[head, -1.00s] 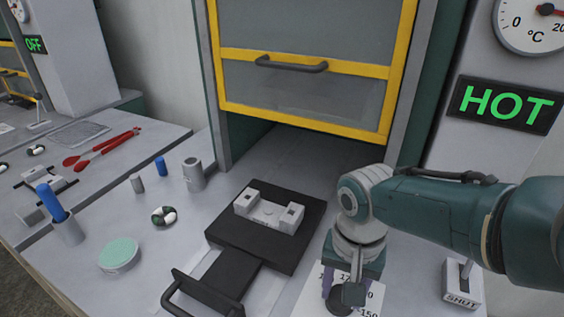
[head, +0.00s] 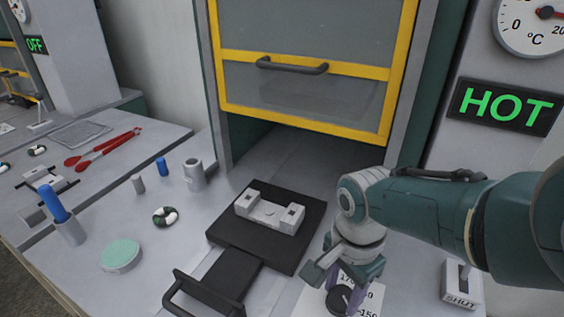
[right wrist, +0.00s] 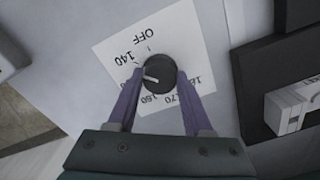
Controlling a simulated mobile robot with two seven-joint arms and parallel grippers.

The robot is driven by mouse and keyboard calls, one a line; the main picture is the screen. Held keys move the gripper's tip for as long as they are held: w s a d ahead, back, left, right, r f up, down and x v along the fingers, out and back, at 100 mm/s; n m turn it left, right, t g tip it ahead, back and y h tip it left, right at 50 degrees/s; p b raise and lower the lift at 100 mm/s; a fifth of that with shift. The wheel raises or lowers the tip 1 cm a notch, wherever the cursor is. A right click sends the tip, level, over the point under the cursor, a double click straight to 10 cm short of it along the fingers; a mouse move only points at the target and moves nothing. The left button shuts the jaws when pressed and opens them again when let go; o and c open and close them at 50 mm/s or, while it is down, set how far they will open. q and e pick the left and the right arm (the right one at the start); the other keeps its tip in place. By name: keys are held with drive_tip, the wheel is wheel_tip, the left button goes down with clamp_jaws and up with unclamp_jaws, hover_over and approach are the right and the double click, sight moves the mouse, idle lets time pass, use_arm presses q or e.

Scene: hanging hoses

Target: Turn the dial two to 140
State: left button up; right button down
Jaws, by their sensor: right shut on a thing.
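The dial is a round black knob (right wrist: 160,72) on a white card (right wrist: 108,50) marked OFF, 140, 160, 170 and more. It also shows in the head view (head: 340,300), partly hidden by my gripper. In the right wrist view its white pointer line points left, below the 140 mark, toward the left finger, which covers part of the scale. My right gripper (right wrist: 160,80) is shut on the knob, its purple fingers on either side. My left gripper is not in view.
A black plate with a pale grey fixture (head: 310,215) lies left of my right arm. A switch box marked SHUT (head: 461,290) stands at the right. A yellow-framed sash (head: 300,65) is raised behind. A HOT sign (head: 505,105) and round gauge (head: 545,15) are at upper right.

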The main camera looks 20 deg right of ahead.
sight(342, 295)
idle(0.4)
drive_tip(key=shift+c, duration=1.5)
unclamp_jaws()
wheel_tip(342, 295, up, 10)
drive_tip(key=p, duration=0.8)
